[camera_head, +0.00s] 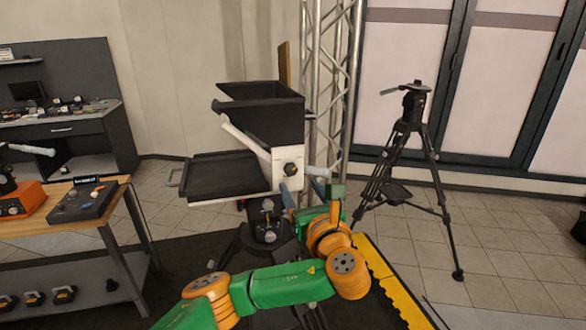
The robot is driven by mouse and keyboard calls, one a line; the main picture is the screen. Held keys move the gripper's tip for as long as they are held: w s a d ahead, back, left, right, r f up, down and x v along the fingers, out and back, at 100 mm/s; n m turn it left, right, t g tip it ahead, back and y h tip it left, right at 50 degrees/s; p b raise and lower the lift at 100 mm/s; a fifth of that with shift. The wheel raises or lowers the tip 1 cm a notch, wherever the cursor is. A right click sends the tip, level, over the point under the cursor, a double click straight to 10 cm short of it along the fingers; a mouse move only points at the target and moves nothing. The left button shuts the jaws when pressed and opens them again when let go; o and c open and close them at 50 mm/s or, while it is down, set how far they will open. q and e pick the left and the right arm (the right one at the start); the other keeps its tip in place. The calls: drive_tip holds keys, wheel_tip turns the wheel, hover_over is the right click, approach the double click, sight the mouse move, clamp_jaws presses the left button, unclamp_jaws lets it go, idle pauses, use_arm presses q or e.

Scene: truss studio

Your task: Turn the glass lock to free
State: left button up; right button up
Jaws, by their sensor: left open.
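A black and white teleprompter-like rig (262,112) stands mid-frame, with a hood on top and a flat black tray (222,172) to its left. I cannot tell whether a finger touches anything. My right gripper is out of view.
Below the rig is a black tripod head (265,217). A silver truss (330,90) stands close behind. Another tripod (405,140) stands to the right. A wooden bench (60,225) with devices is at left. A yellow edge strip (385,285) runs along the floor.

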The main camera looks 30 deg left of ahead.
sight(292, 172)
use_arm(q)
drive_tip(key=p+x, duration=0.2)
drive_tip(key=x, duration=0.4)
drive_tip(key=shift+w+a, duration=0.15)
drive_tip(key=shift+w, duration=0.05)
drive_tip(key=shift+w+a+f, duration=0.15)
drive_tip(key=shift+w+a, duration=0.05)
drive_tip(key=shift+s+d, duration=0.1)
drive_tip(key=shift+c, duration=0.9)
clamp_jaws()
